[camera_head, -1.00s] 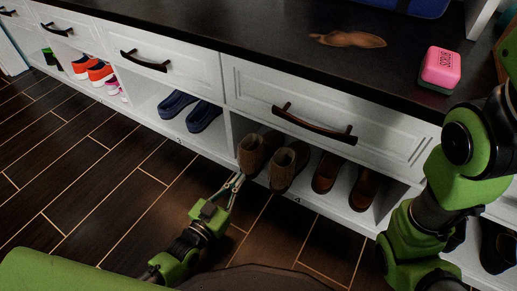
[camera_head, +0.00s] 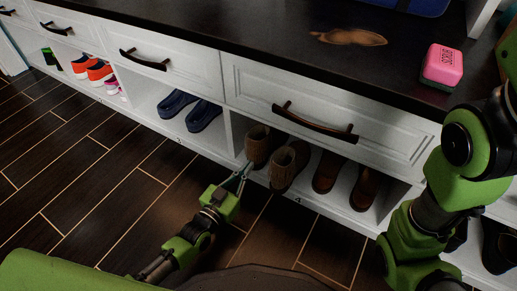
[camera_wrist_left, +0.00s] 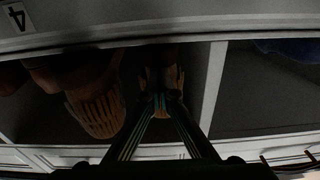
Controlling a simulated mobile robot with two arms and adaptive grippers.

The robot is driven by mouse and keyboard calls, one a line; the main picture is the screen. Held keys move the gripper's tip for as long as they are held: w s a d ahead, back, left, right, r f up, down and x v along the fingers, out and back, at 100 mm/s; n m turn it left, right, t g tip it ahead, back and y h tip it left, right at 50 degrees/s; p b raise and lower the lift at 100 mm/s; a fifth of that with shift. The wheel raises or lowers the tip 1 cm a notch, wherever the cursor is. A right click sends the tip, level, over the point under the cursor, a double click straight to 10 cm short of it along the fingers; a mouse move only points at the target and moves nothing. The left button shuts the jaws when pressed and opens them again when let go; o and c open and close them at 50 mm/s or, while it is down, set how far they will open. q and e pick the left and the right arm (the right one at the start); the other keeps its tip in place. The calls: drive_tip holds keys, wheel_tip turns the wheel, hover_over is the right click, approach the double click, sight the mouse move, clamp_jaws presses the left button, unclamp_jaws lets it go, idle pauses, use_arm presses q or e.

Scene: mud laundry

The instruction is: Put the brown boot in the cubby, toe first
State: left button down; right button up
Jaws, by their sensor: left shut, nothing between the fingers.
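Two brown ankle boots stand side by side in the cubby marked 4: the left boot (camera_head: 258,144) and the right boot (camera_head: 284,168). Their ribbed tan shafts face outward. My left gripper (camera_head: 245,171) is at the cubby's front edge, its shut, empty fingers pointing at the left boot. In the left wrist view, which looks upside down, the fingers (camera_wrist_left: 161,104) reach up to the back of that boot (camera_wrist_left: 163,75); contact is hard to tell. The other boot (camera_wrist_left: 98,108) shows beside it. My right gripper is out of view.
Brown shoes (camera_head: 345,180) fill the right part of the cubby. Blue shoes (camera_head: 190,109) sit in the neighbouring cubby. A drawer handle (camera_head: 314,123) juts out above. The floor in front is clear.

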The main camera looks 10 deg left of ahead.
use_arm(q)
drive_tip(key=shift+b+x, duration=0.35)
drive_tip(key=shift+x, duration=1.2)
drive_tip(key=p+v, duration=0.5)
drive_tip(key=v, duration=0.5)
